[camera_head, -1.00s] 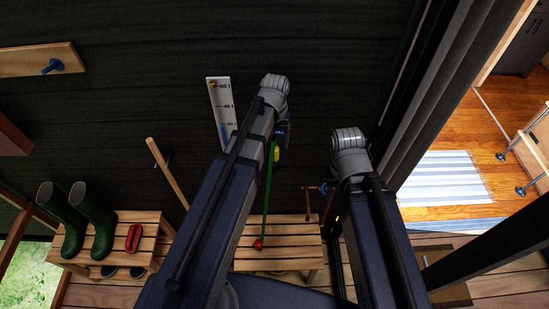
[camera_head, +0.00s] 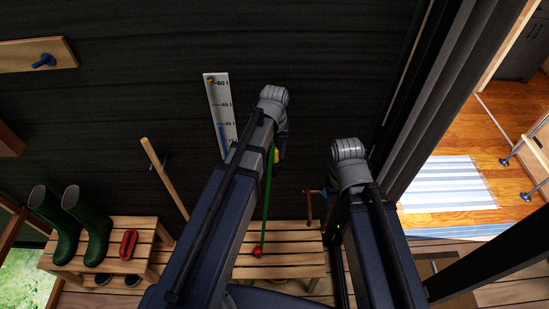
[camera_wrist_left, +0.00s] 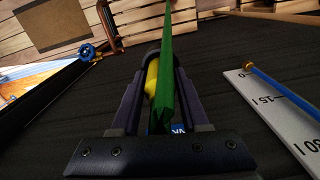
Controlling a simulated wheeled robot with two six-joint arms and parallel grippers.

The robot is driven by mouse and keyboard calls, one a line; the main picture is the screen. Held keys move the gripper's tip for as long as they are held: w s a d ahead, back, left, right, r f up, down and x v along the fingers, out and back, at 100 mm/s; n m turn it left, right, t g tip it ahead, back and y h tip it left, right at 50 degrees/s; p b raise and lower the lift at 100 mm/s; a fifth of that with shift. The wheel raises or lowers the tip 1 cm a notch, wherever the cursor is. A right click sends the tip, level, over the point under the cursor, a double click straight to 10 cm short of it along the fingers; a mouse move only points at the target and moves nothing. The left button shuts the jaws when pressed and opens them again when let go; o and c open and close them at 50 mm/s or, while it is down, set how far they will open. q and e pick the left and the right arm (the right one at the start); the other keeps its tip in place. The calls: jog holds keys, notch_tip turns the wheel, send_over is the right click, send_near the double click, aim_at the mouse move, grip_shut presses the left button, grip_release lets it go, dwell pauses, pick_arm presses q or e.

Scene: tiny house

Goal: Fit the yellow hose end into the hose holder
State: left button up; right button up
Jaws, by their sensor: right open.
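The yellow hose end (camera_head: 276,156) is by the dark wall at the top of a green strip (camera_head: 267,205), which hangs down to a red ball. In the left wrist view the yellow hose end (camera_wrist_left: 152,78) lies between the fingers of my left gripper (camera_wrist_left: 158,80), beside the green strip. I cannot tell whether the fingers press on it. In the head view my left gripper (camera_head: 280,148) is partly hidden by its own arm. A blue lettered part (camera_wrist_left: 179,128) shows low between the fingers. I cannot make out the hose holder. My right gripper (camera_head: 349,165) is open, its fingers mostly hidden behind the wrist.
A measuring board (camera_head: 220,112) is on the wall left of my left wrist. Slatted benches (camera_head: 278,266) stand below, one with green boots (camera_head: 88,225). A doorway is right.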

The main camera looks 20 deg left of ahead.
pick_arm(q)
grip_shut()
jog(key=shift+r, duration=0.15)
dwell(0.4)
notch_tip(320, 180, up, 10)
jog(key=p, duration=1)
